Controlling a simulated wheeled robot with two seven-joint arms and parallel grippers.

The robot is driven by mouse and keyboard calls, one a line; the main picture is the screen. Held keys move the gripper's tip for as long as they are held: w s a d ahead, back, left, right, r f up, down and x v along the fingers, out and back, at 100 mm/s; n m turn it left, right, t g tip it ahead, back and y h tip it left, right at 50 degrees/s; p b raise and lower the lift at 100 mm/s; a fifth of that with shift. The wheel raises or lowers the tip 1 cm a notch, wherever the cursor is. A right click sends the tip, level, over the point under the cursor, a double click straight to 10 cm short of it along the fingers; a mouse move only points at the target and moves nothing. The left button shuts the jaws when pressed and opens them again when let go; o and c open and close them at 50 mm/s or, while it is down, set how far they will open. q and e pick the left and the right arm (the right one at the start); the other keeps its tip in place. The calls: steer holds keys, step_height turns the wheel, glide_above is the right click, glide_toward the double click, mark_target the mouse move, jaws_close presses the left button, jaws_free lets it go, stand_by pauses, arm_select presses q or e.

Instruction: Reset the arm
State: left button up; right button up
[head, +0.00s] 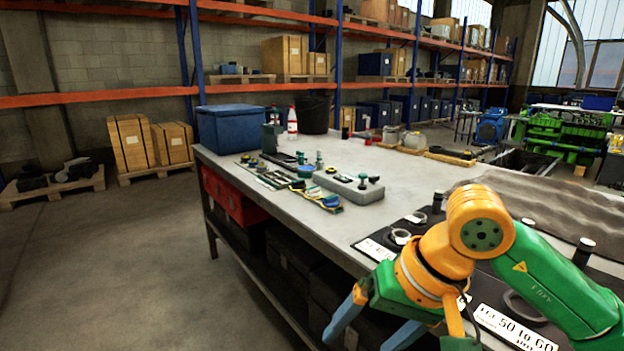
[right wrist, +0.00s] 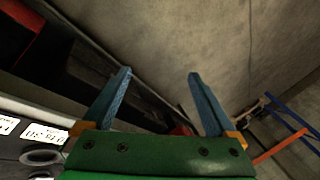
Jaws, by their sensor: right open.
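My right arm (head: 545,280) comes in from the right in the head view, green and orange, bent over the near right part of the workbench. Its gripper (head: 372,322) hangs by the bench's near edge, with blue fingers pointing down and left. In the right wrist view the two blue fingers of the right gripper (right wrist: 160,88) stand wide apart with nothing between them. Bare floor (right wrist: 190,40) shows beyond the fingers. My left gripper is not in view.
The workbench (head: 250,171) carries a blue box (head: 232,128), a grey block (head: 348,186) with parts, small tools, and a black mat with rings and white labels. A red box (head: 235,196) sits underneath. Open floor (head: 130,270) lies left. Shelving stands behind.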

steer(key=a+r+m+g+y+p, duration=0.2)
steer(key=a+m+g+y, duration=0.2)
steer(key=a+m+y, duration=0.55)
steer(key=w+f+m+t+y+p, duration=0.1)
steer(key=w+m+t+y+p, duration=0.4)
steer(key=m, duration=1.1)
steer(key=w+d+f+m+t+h, duration=0.3)
steer(key=d+f+m+t+h, duration=0.3)
steer(key=f+m, duration=0.6)
steer(key=w+d+f+m+t+h, duration=0.4)
steer(key=d+f+m+t+h, duration=0.15)
steer(key=f+m, duration=0.7)
steer(key=s+d+f+m+g+h, duration=0.35)
steer(key=s+f+m, duration=0.25)
steer(key=s+f, duration=0.3)
steer(key=s+d+f+m+g+h, duration=0.2)
steer(key=s+d+f+m+g, duration=0.15)
steer(key=s+f+m, duration=0.4)
steer(key=s+d+f+m+g+h+p, duration=0.1)
steer(key=s+f+m+g, duration=0.1)
steer(key=s, duration=1)
steer(key=s+d+f+m+g+h, duration=0.1)
steer(key=s+d+f+m+g, duration=0.1)
steer(key=s, duration=1.1)
step_height(320, 180, down, 4)
steer(key=shift+s+r+m+g+p, duration=0.2)
steer(key=shift+s+m+g+p, duration=0.15)
steer(key=shift+m+g, duration=0.65)
